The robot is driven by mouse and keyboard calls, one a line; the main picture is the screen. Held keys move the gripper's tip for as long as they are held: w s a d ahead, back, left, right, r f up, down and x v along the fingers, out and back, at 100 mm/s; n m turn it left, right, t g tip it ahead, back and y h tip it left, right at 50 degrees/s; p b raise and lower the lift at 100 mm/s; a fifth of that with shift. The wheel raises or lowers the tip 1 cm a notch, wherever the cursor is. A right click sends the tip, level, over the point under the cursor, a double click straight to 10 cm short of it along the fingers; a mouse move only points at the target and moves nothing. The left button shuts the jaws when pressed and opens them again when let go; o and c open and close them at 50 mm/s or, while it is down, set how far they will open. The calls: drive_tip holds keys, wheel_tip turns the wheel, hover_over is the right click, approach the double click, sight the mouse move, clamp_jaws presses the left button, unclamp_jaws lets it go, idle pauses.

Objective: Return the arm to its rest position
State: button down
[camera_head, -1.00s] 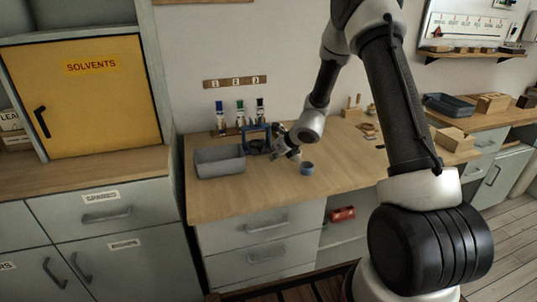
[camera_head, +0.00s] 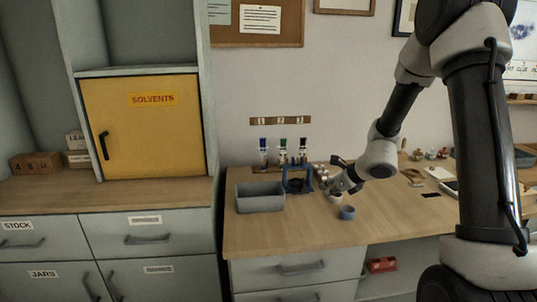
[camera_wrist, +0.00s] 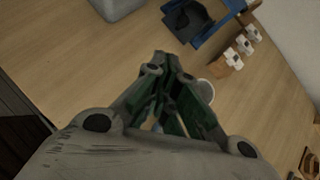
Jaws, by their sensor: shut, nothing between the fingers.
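My arm rises from the lower right of the head view and bends down to the bench.
A grey bin (camera_head: 260,197) and a blue stand (camera_head: 297,180) are left of my gripper. Several markers (camera_head: 282,152) stand behind. A yellow solvents cabinet (camera_head: 145,130) is at left. A red item (camera_head: 381,265) lies below the bench. The bench's front is clear.

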drive_tip(key=s+r+n+g+y, duration=0.1)
drive_tip(key=s+r+n+g, duration=0.2)
drive_tip(key=s+n, duration=0.65)
drive_tip(key=s+r+n+g+y, duration=0.1)
drive_tip(key=s+r+n+g, duration=0.2)
drive_tip(key=s+n, duration=0.6)
drive_tip(key=s+d+r+n+t+h, duration=0.1)
drive_tip(key=s+d+r+n+h, duration=0.2)
drive_tip(key=s+r, duration=0.4)
drive_tip(key=s+d+r+n+t+h, duration=0.1)
drive_tip(key=s+d+r+n+h, duration=0.2)
drive_tip(key=s+d+r+n, duration=0.3)
drive_tip(key=s+r+n, duration=0.1)
drive_tip(key=s, duration=0.2)
drive_tip(key=shift+d+r, duration=0.25)
drive_tip(key=shift+r, duration=0.1)
